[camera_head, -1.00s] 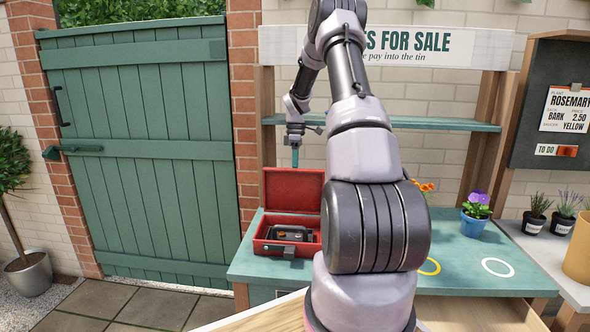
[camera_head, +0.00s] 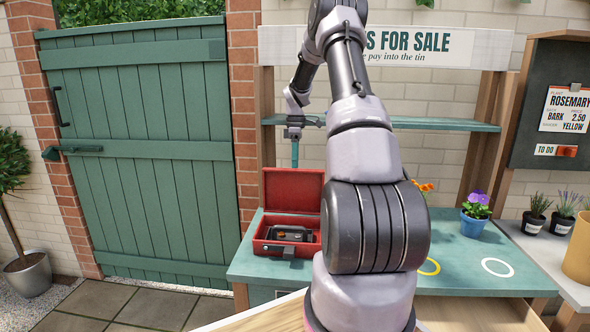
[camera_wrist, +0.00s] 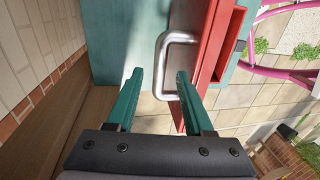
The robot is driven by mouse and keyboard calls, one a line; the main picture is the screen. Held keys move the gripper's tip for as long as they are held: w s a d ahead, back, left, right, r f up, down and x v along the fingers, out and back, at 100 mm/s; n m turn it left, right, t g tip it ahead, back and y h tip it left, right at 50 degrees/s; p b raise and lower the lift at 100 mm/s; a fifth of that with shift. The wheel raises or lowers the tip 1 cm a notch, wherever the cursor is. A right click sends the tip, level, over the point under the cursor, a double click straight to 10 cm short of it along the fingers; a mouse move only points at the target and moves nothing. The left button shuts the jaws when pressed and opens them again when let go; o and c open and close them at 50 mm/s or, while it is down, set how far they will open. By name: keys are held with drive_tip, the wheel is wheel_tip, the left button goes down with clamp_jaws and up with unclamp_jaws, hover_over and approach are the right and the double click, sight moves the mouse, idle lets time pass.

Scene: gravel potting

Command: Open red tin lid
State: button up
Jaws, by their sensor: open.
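The red tin (camera_head: 286,249) stands at the left end of the green bench, with its lid (camera_head: 293,191) standing up open at the back. A dark tray with coins (camera_head: 289,234) shows inside it. My gripper (camera_head: 295,163) is above the lid's top edge, pointing down. In the wrist view, its two green fingers (camera_wrist: 159,76) are apart with nothing between their tips that I can see held. A silver handle (camera_wrist: 163,50) on the red lid (camera_wrist: 205,50) shows just beyond the fingertips. Whether a finger touches the lid is unclear.
The green shelf (camera_head: 440,125) and sign (camera_head: 410,45) are behind my arm. A blue pot of purple flowers (camera_head: 474,222) stands on the bench to the right, near yellow and white rings. My arm hides the bench's middle. A green gate (camera_head: 145,150) is at left.

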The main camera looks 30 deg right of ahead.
drive_tip(key=v, duration=0.8)
drive_tip(key=shift+r, duration=0.2)
